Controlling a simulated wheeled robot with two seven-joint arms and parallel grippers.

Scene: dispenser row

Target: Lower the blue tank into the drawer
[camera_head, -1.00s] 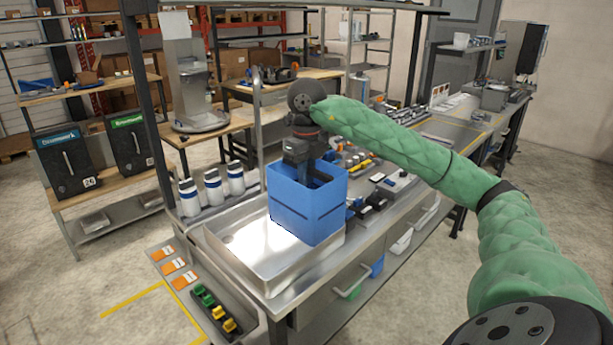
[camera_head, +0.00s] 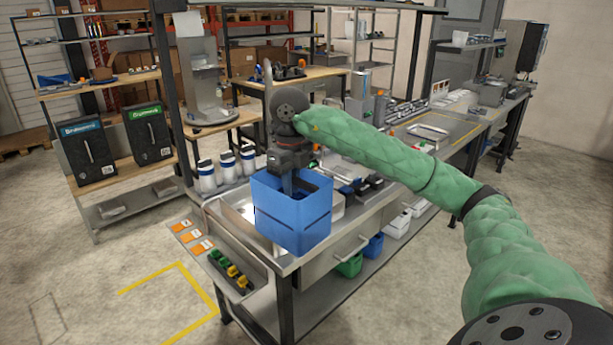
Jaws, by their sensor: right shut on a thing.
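The blue tank (camera_head: 292,218) is an open-topped blue box, roughly upright. My right gripper (camera_head: 290,182) is shut on it, with the fingers reaching down at its open top. The tank hides much of the steel basin (camera_head: 226,212) and part of the bench's front edge. I cannot tell how far it is from the bench. A drawer with a steel front (camera_head: 328,268) and a bar handle is under the bench top, just right of the tank, and looks closed. My left gripper is not in view.
White bottles with dark blue bands (camera_head: 227,170) stand behind the basin. A side shelf holds orange cards and a tray of green and yellow parts (camera_head: 231,272). Green (camera_head: 350,264) and blue bins sit on the lower shelf. The floor at front left is clear.

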